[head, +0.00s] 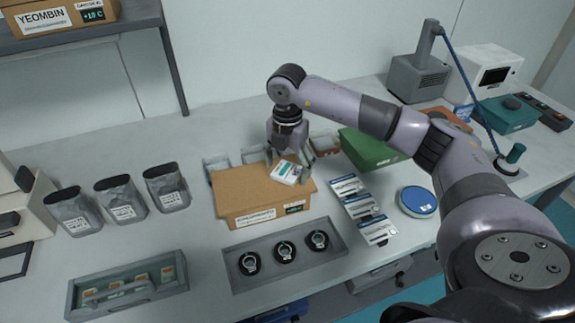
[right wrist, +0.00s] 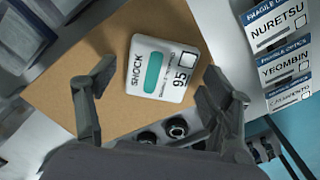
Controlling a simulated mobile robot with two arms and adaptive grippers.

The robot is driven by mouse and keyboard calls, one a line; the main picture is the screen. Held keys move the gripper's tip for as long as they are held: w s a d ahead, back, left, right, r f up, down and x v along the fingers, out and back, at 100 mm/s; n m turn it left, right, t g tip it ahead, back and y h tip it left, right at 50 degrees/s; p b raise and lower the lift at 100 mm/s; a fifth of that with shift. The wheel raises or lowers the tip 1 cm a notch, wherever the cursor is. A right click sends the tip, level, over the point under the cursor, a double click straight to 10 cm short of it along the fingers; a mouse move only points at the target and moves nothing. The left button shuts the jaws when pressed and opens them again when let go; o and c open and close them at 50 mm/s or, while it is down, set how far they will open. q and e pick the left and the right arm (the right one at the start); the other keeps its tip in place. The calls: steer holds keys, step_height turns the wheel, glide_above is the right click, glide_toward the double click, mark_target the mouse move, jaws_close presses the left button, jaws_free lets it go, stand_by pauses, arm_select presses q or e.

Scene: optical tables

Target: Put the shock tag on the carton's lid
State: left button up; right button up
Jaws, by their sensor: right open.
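The shock tag (head: 284,172) is a small white block with a teal window. It lies on the lid of the brown carton (head: 232,190), toward its back right part. In the right wrist view the tag (right wrist: 165,88) shows the word SHOCK and the number 95, face up against the brown lid (right wrist: 85,60). My right gripper (head: 291,168) is just above the lid at the tag. Its two fingers (right wrist: 160,70) are spread wide on either side of the tag, with gaps between. My left gripper is out of view.
A grey tray (head: 238,280) with several black round parts stands in front of the carton. Labelled packets (head: 360,206) and a blue round tin (head: 416,201) lie to its right. A green box (head: 370,150) stands behind right. Grey pouches (head: 120,200) stand left.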

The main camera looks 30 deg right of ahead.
mark_target(287, 170)
steer(key=shift+r, duration=0.4)
step_height(287, 170, up, 12)
steer(key=b, duration=0.1)
steer(key=shift+f+b, duration=0.25)
steer(key=shift+b, duration=0.1)
